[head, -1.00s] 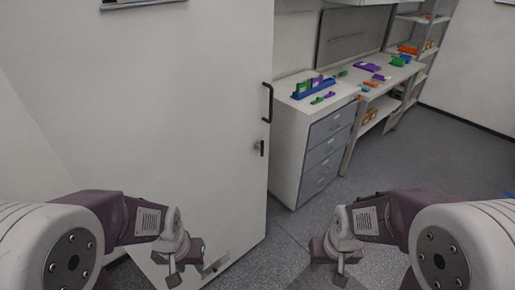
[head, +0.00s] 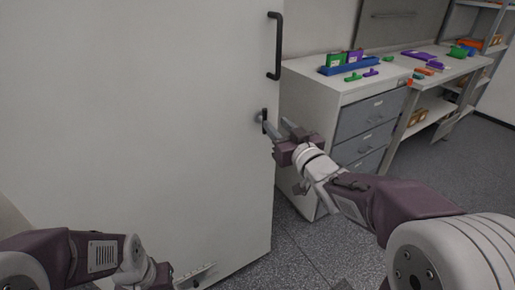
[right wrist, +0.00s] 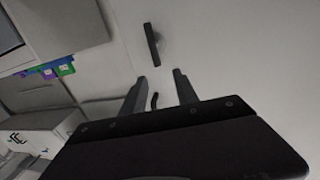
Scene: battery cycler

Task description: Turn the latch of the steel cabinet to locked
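The steel cabinet (head: 140,120) is a large pale door face filling the left of the head view. Its latch (head: 264,120), a small dark upright lever near the door's right edge, sits below a dark bar handle (head: 274,45). My right gripper (head: 275,121) is open and empty at the latch, partly covering it. In the right wrist view, which is upside down, the latch (right wrist: 152,45) stands beyond the parted fingertips (right wrist: 160,76), with a visible gap. The handle's curved end (right wrist: 154,101) shows between the fingers. My left gripper (head: 162,277) is low in the head view, its fingers unclear.
A drawer unit (head: 365,115) stands close to the right of the cabinet, behind my right gripper. A blue rack (head: 350,66) with green and purple pieces lies on top. A bench and shelves stand farther right. Grey floor (head: 300,245) is open in front.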

